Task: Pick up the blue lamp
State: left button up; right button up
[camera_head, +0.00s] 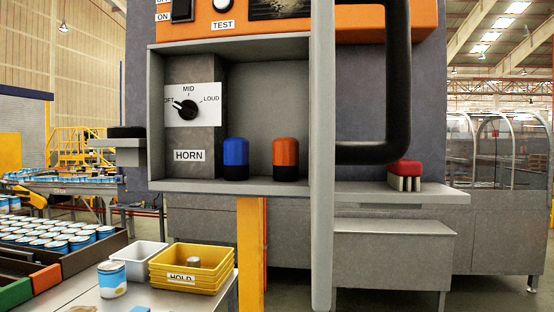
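The blue lamp (235,156) has a blue cap on a black base and stands upright on the floor of an open grey box (160,187) in the machine. An orange lamp (286,157) of the same shape stands to its right, with a gap between them. Neither of my grippers shows in the head view.
A grey vertical panel edge (322,230) with a black handle (398,90) stands right of the box. A red-backed brush (404,174) lies on the right shelf (440,194). Below left are yellow trays marked HOLD (180,279), a white bin (138,256) and a can (112,279).

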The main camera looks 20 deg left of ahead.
aim_at(237, 154)
jog(key=j+z, duration=0.3)
jog(key=j, duration=0.2)
jog(key=k+j+z, duration=0.1)
jog(key=j+z, duration=0.15)
jog(key=j, duration=0.25)
jog(key=k+j, duration=0.1)
jog(key=j, duration=0.35)
jog(key=j+z, duration=0.15)
jog(key=j, duration=0.3)
jog(key=k+j, duration=0.15)
jog(key=j, duration=0.25)
jog(key=k+j+z, duration=0.1)
jog(key=j, duration=0.35)
jog(key=k+j, duration=0.1)
jog(key=j, duration=0.3)
jog(key=z, duration=0.05)
